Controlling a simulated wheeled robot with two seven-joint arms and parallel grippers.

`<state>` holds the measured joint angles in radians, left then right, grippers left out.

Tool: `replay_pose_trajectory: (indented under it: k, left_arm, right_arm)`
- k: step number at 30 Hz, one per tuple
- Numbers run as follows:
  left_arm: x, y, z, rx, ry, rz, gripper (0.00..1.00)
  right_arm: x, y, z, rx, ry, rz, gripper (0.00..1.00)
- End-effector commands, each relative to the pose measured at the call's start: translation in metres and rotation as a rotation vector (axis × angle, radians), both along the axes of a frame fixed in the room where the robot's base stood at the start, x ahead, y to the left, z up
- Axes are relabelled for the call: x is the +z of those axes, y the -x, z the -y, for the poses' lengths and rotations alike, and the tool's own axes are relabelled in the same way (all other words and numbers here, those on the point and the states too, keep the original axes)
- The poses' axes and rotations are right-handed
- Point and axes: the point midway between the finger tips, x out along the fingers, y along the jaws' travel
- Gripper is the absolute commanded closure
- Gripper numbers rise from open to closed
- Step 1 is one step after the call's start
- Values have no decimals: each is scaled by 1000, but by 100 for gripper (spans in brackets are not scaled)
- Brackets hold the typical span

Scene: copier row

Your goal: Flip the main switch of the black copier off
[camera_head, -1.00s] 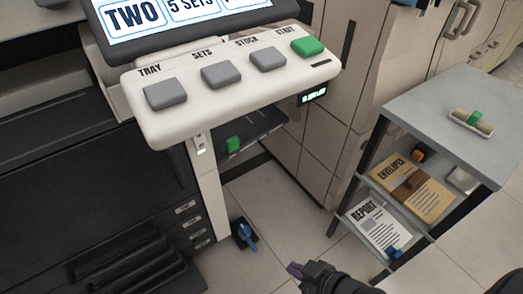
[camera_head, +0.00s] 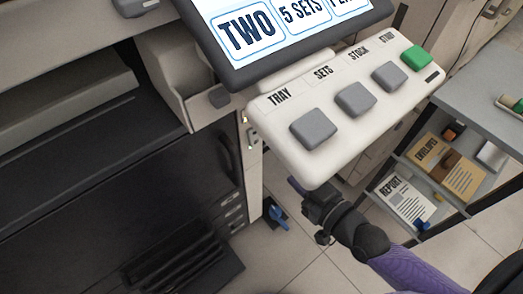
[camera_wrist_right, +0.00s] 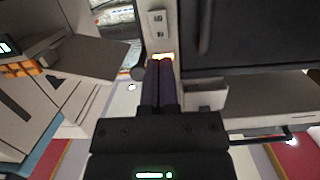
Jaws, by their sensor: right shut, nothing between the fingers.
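The black copier (camera_head: 100,185) fills the left of the head view; its dark side shows in the right wrist view (camera_wrist_right: 265,35). A small pale switch plate (camera_head: 251,137) sits on its light post, seen nearly edge-on. In the wrist view a pale plate with two dark marks (camera_wrist_right: 158,24) stands beyond my fingertips, above a small glowing strip. Which way the switch is set cannot be told. My right gripper (camera_head: 296,185) is shut and empty, below the button panel; its fingers (camera_wrist_right: 160,65) point at the post just under the plate. My left gripper is out of view.
The white button panel (camera_head: 290,155) and the screen (camera_head: 290,35) overhang my right gripper. A grey shelf cart (camera_head: 480,105) with papers stands at the right. A blue-handled item (camera_head: 277,216) is on the floor by the post. Tiled floor is open in front.

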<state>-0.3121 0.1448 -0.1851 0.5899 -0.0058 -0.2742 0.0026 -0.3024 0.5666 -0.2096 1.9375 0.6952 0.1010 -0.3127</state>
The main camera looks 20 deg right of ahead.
Motion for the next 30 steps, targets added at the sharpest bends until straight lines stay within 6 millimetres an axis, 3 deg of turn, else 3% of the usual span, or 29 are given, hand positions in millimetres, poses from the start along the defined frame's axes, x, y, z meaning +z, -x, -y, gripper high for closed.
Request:
replay_pose_trajectory:
  k: [9, 15, 21, 30]
  left_arm:
    - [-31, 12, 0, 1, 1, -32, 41]
    - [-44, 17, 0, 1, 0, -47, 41]
    - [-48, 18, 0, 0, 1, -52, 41]
    - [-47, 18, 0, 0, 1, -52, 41]
  right_arm:
    - [-19, -66, -23, -3, -3, -1, 100]
    - [-25, -96, -35, -3, -2, -2, 100]
    - [-24, -108, -39, -1, 1, -2, 100]
    - [-23, -108, -39, -1, 2, -1, 100]
